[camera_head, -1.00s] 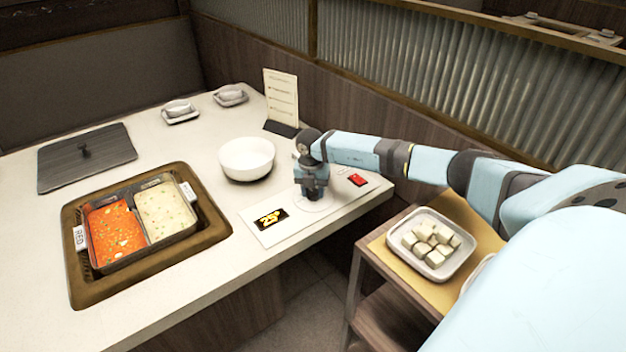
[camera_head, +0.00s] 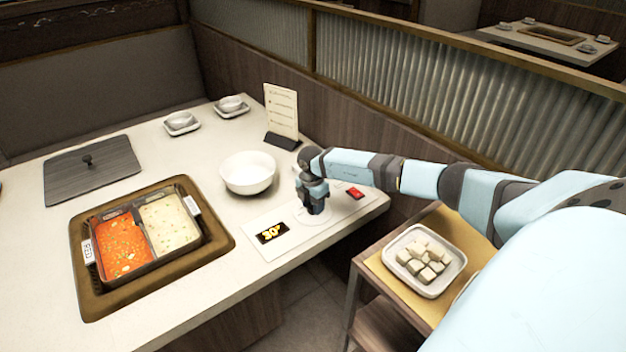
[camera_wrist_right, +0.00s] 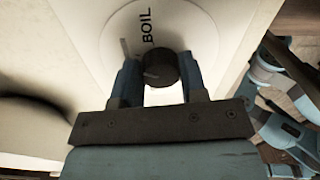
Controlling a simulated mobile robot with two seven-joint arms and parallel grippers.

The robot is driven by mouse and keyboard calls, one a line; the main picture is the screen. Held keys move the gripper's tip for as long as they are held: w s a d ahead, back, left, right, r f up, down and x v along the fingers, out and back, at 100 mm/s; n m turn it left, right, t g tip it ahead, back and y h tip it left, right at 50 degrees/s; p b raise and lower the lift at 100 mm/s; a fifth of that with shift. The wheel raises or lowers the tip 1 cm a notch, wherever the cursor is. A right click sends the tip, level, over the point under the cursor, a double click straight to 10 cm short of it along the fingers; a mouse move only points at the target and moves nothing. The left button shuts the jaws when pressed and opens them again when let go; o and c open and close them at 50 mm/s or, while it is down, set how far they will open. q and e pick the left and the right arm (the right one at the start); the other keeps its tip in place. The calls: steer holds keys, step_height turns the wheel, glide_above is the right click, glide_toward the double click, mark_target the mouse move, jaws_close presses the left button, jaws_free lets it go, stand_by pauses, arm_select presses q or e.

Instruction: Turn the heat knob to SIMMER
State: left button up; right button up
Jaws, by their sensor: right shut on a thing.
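The heat knob (camera_wrist_right: 160,68) is a dark round knob in the right wrist view, on a pale dial disc marked BOIL. My right gripper (camera_wrist_right: 160,76) is shut on it, with one finger on each side. The word SIMMER cannot be seen in either view. In the head view my right gripper (camera_head: 314,205) stands over the control panel (camera_head: 347,212) and hides the knob. The panel's display (camera_head: 271,233) shows yellow digits that look like 30°. My left gripper is not in view.
A white bowl (camera_head: 248,174) and a menu stand (camera_head: 283,115) are behind my right gripper. A red switch (camera_head: 355,193) is right of it. A two-part pot (camera_head: 148,252) sits in the table at left. A tray (camera_head: 393,273) of pale cubes is on the side cart.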

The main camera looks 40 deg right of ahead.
steer(key=shift+d, duration=0.1)
steer(key=o, duration=0.9)
steer(key=r, duration=1.4)
steer(key=shift+w, duration=0.35)
steer(key=shift+f, duration=0.1)
